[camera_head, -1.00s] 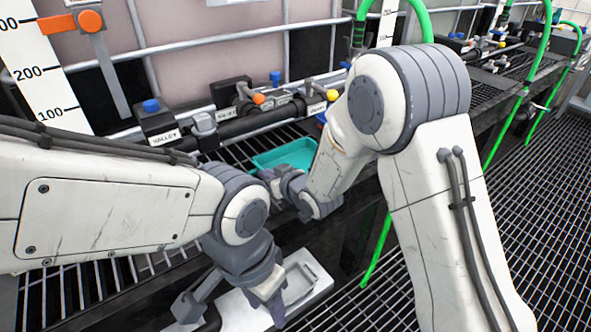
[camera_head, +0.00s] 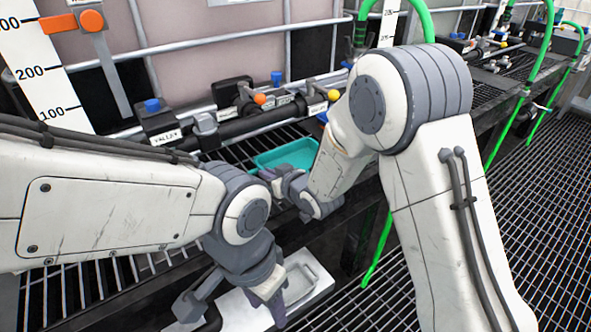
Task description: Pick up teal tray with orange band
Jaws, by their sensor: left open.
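A teal tray (camera_head: 286,154) lies on the black grate shelf, beneath the black pipes. Its near right part is hidden by my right arm, and I see no orange band on it. My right gripper (camera_head: 278,182) is just in front of the tray's near edge in the picture, small and partly hidden. I cannot tell whether its jaws are open or whether it touches the tray. My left gripper (camera_head: 230,308) points down, lower in the picture, with its fingers spread apart and nothing between them. It is in front of a white slab.
The white slab (camera_head: 318,292) bears a shallow grey-white tray (camera_head: 301,285). Black pipes with valves (camera_head: 260,119) run behind the teal tray. A green hose (camera_head: 379,252) hangs behind my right arm. Open grating floor (camera_head: 545,215) lies to the right.

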